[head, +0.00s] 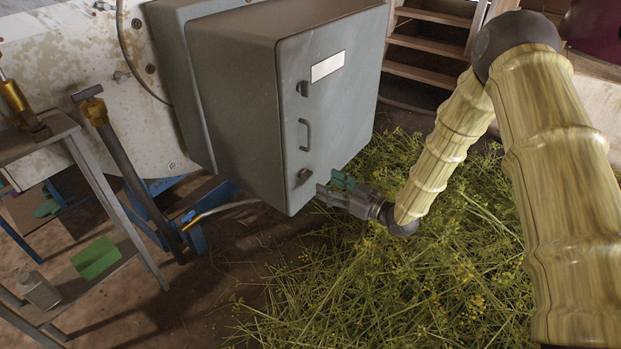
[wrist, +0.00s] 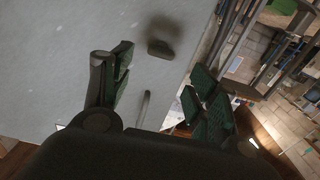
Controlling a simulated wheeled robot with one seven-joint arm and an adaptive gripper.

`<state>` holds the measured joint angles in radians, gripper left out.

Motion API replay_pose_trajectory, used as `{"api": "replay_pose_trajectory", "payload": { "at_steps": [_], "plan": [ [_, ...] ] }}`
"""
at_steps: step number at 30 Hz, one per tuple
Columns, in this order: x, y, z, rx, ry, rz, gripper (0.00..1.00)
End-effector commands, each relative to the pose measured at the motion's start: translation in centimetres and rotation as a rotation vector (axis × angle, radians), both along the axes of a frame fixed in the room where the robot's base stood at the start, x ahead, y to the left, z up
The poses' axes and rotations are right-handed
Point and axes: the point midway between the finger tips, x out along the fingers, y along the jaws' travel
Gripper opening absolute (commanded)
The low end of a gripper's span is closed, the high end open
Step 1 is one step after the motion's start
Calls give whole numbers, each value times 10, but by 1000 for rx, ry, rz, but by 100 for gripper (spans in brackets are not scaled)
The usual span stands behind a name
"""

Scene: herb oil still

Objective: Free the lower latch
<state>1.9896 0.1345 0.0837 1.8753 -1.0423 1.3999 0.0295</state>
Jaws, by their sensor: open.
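The lower latch (head: 305,174) is a small dark knob low on the door of a grey cabinet (head: 235,100). My gripper (head: 331,187) is just right of it and slightly below, fingers pointing at the door. In the wrist view my gripper (wrist: 158,72) is open, with green-padded fingers spread apart and nothing held. A dark latch knob (wrist: 161,49), apparently the lower one, shows beyond the gap between the fingers and looks untouched. The upper latch (head: 303,88) sits higher on the same door.
A door handle (head: 307,134) lies between the latches. Cut green herbs (head: 400,270) cover the floor below and right of the cabinet. A metal stand (head: 110,200) with a green block (head: 95,257) is at the left. Wooden steps (head: 430,45) stand behind.

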Motion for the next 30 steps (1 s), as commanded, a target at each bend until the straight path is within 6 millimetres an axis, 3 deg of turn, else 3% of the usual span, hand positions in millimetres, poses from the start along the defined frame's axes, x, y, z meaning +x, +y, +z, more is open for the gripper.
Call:
{"api": "replay_pose_trajectory", "payload": {
  "at_steps": [12, 27, 30],
  "plan": [
    [36, 50, -1, 1, -1, 1, 59],
    [43, 59, 0, 1, 2, 0, 59],
    [43, 59, 0, 1, 2, 0, 41]
  ]
}}
